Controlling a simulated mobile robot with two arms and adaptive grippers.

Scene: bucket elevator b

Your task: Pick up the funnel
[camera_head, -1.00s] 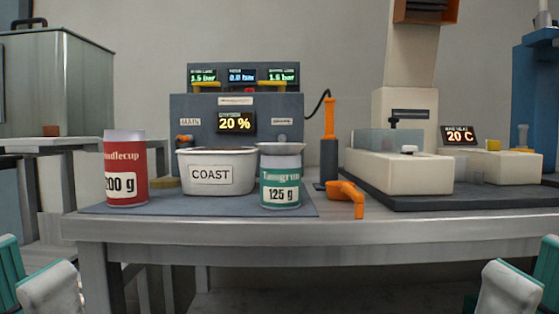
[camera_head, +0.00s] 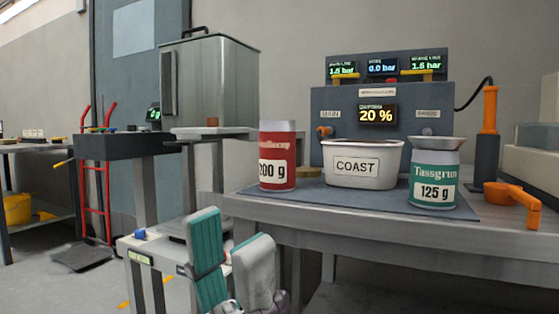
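A grey, wide-flared piece that looks like the funnel (camera_head: 437,142) sits on top of a teal can (camera_head: 433,187) labelled 125 g, at the right of the bench. How far it reaches into the can is hidden. My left gripper (camera_head: 233,228) is at the lower left, pointing up, with a gap between its teal and grey fingers and nothing between them. It is in front of the bench's left end, well left of the funnel and lower in the picture. My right gripper is out of view.
A red can (camera_head: 277,155) and a white COAST tub (camera_head: 361,165) stand left of the teal can on a blue-grey mat (camera_head: 320,192). An orange scoop (camera_head: 517,203) lies to the right. A machine (camera_head: 335,105) stands behind. A small cart (camera_head: 150,245) is by my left gripper.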

